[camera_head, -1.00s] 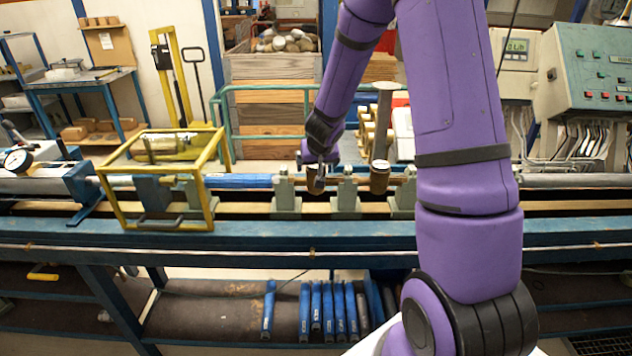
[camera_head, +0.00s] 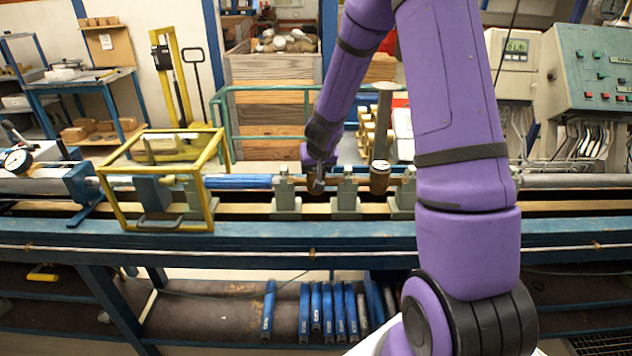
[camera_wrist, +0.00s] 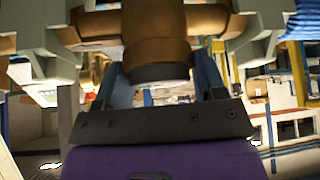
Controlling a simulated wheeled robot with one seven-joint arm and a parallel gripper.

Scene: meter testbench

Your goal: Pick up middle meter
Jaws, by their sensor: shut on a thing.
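The middle meter (camera_head: 316,183) is a small brown, bronze-coloured body in the pipe line on the bench, between two grey-green supports. My gripper (camera_head: 316,170) is at this meter, and my purple arm comes down to it from behind and above. In the wrist view the brown meter body (camera_wrist: 156,35) with a dark end fills the space between my gripper's two fingers (camera_wrist: 165,85), which are shut on it. Another brown meter (camera_head: 379,178) stands to the right, partly close to my arm. Whether the held meter is clear of its supports cannot be told.
Grey-green supports (camera_head: 286,192) and (camera_head: 346,192) stand close on both sides. A yellow frame (camera_head: 212,185) stands on the blue bench (camera_head: 270,238) to the left. A control panel (camera_head: 598,70) is at the right. My arm hides part of the line.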

